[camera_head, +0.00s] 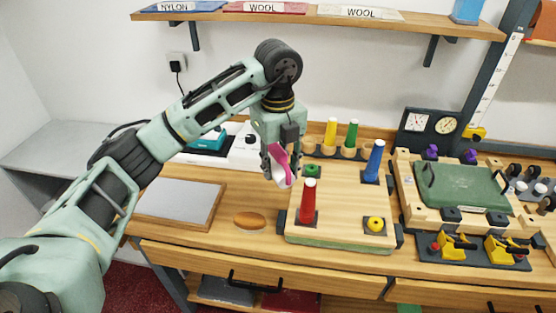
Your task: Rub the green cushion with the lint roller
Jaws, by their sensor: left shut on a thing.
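My left gripper (278,160) hangs over the counter, shut on a pink and white tool (283,173), which looks like the lint roller. The gripper covers part of it. It is above the wooden pegboard's left back edge, apart from the green slab. A flat green slab (462,187) lies in a wooden frame at the right of the counter, with dark handles at its sides. It may be the green cushion, but I cannot tell for sure. My right gripper is not in view.
The wooden board (340,225) carries a red post (308,202), a blue post (374,161) and a yellow ring (375,224). Yellow toggle clamps (452,245) stand in front of the green slab. A grey panel (178,200) lies at left. A shelf (330,20) hangs above.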

